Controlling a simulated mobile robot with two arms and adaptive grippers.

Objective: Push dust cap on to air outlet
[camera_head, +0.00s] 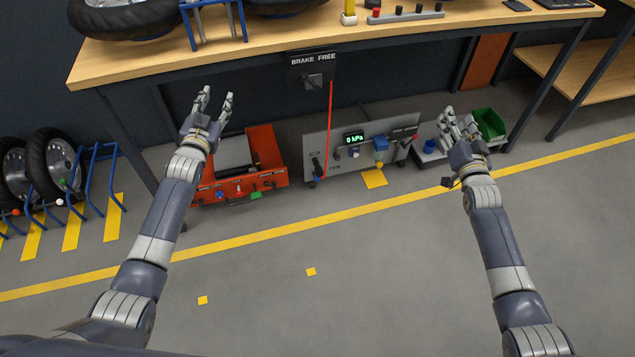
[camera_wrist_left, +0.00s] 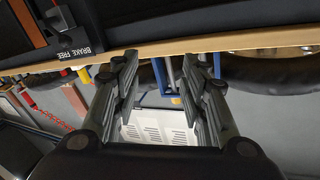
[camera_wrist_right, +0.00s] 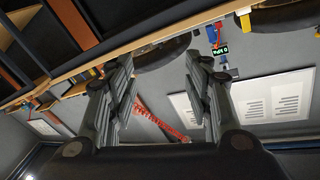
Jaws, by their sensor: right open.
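A grey panel unit (camera_head: 345,168) with a green "0 kPa" display stands low under the workbench in the head view. A blue fitting (camera_head: 380,143) sits on its right part; a small yellow piece shows below it. The air outlet is not clearly identifiable. A small blue round piece (camera_head: 430,146) sits on a grey stand right of the panel; I cannot tell whether it is the dust cap. My left gripper (camera_head: 216,101) is open and empty, above the red unit. My right gripper (camera_head: 458,122) is open and appears empty, beside the stand and partly covering it.
The wooden workbench (camera_head: 270,55) spans the back, carrying wheels and small items. A red unit (camera_head: 262,155) stands left of the panel. A green bin (camera_head: 488,124) is at the right. Wheels in a blue rack (camera_head: 75,185) stand at far left. The floor in front is clear.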

